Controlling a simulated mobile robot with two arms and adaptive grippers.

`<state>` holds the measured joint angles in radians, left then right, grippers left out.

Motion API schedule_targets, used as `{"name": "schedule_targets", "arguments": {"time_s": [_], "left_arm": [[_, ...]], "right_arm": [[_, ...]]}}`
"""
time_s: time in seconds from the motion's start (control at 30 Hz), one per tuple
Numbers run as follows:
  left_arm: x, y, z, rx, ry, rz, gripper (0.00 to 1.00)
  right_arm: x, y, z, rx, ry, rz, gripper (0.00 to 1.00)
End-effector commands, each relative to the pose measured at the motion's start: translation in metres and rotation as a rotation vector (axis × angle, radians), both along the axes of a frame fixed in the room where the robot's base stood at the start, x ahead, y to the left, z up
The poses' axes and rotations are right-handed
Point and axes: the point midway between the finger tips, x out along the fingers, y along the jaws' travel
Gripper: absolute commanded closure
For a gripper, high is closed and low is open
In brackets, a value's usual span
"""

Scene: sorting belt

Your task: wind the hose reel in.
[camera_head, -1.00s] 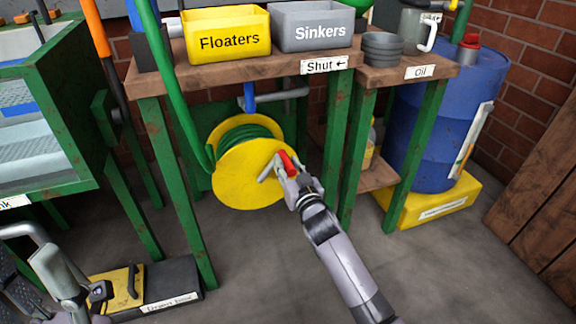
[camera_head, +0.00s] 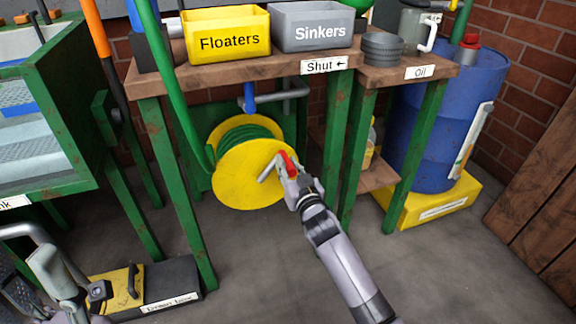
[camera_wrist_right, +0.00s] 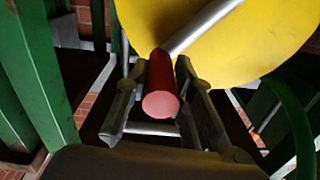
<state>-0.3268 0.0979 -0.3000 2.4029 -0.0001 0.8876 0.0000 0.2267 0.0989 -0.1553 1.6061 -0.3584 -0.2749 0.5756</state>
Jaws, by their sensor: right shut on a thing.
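The hose reel (camera_head: 238,182) is a yellow disc with green hose (camera_head: 243,135) wound behind it, under the wooden bench. Its crank is a grey arm (camera_head: 268,169) with a red handle (camera_head: 287,160) at the right of the disc. My right gripper (camera_head: 287,172) is at the crank, shut on the red handle. In the right wrist view the red handle (camera_wrist_right: 161,92) lies between the two fingers, with the yellow disc (camera_wrist_right: 225,35) behind. My left gripper (camera_head: 72,290) is at the lower left corner, partly cut off; its fingers do not show clearly.
The bench (camera_head: 165,80) holds a yellow Floaters bin (camera_head: 228,20) and a grey Sinkers bin (camera_head: 318,38). Green bench legs (camera_head: 337,150) stand close on both sides of the reel. A blue drum (camera_head: 440,120) is at the right.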

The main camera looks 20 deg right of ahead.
Motion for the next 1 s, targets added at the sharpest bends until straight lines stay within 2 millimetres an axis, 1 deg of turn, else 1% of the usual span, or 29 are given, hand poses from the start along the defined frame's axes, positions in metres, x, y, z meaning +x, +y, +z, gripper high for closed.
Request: {"name": "schedule_targets", "arguments": {"time_s": [0.17,0.3,0.7,1.0], "left_arm": [[-0.002,0.001,0.004,-0.004,-0.005,0.0,0.5],[-0.002,0.001,0.006,-0.004,0.011,0.0,0.5],[-0.001,0.0,0.018,-0.002,0.023,0.0,0.5],[-0.001,0.0,0.021,0.0,0.016,-0.001,0.5]], "right_arm": [[0.0,-0.004,-0.003,0.057,0.004,-0.001,1.0],[0.0,-0.011,-0.01,0.14,0.007,-0.001,1.0],[0.001,-0.03,-0.039,0.449,0.018,-0.002,1.0],[0.001,-0.037,-0.057,0.612,0.024,-0.002,1.0]]}}
